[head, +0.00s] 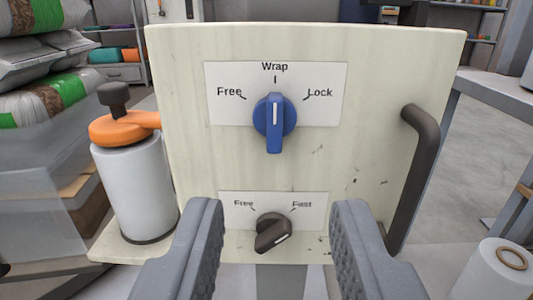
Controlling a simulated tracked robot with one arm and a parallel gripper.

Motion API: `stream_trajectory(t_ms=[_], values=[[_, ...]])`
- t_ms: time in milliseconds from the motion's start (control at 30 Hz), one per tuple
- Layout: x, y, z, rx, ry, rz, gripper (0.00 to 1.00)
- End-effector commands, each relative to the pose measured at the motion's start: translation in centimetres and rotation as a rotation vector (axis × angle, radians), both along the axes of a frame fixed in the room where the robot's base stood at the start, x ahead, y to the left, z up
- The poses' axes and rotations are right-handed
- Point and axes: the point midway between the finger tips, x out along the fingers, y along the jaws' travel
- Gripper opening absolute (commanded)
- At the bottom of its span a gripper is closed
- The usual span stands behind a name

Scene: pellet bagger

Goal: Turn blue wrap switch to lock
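The blue wrap switch (274,123) is on the upper half of a cream panel (375,130), on a white label (230,105). The label reads Free at left, Wrap at top and Lock at right. The switch's white mark points straight up at Wrap. My gripper (278,225) is open and empty. Its two grey fingers come up from the bottom of the view, below the blue switch and apart from it, on either side of the lower dark knob.
The dark knob (272,232) has its own label reading Free and Fast. A dark handle (424,150) sticks out at the panel's right edge. A white roll with an orange clamp (125,128) stands at left. Stacked bags (45,105) fill the far left.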

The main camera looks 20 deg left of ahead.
Motion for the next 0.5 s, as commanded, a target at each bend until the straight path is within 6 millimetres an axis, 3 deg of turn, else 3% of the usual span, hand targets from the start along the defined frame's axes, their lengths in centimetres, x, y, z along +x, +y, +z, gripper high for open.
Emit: stream_trajectory(t_ms=[500], values=[[7.8, 1.6, -0.2, 0.004, -0.002, -0.004, 0.34]])
